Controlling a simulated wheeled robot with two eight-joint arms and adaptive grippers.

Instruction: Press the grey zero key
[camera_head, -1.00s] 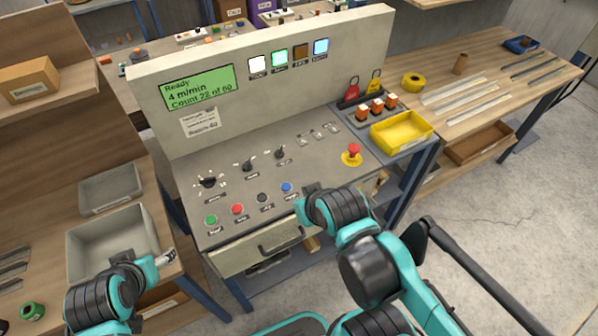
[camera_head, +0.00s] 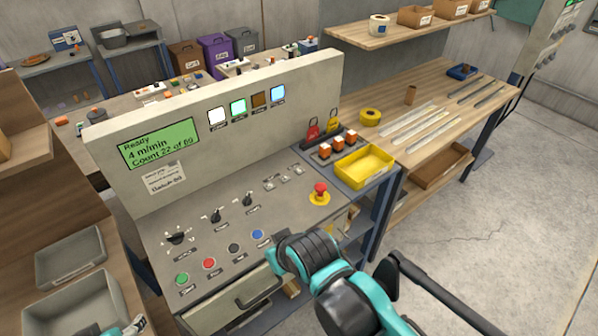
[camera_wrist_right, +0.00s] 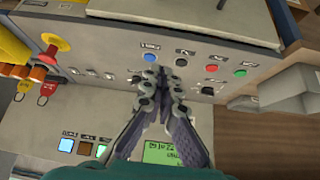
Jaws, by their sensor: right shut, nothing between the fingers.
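The grey zero key appears to be the dark grey round key (camera_head: 233,248) in the front row of the console. It sits between the red key (camera_head: 209,264) and the blue key (camera_head: 257,235). In the right wrist view the dark grey key (camera_wrist_right: 181,62) shows just beyond the fingertips. My right gripper (camera_wrist_right: 166,76) is shut and empty, its fingers pointing at this row; I cannot tell whether they touch the panel. In the head view its fingers are hidden behind my right arm. Only a bit of my left gripper (camera_head: 134,326) shows at the bottom edge.
A green key (camera_head: 182,279) ends the row at left. Black rotary knobs (camera_head: 216,216) stand behind the keys. A red emergency button (camera_head: 320,190) and a yellow tray (camera_head: 364,166) are at the right. An upright panel with a green display (camera_head: 158,143) closes the back.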

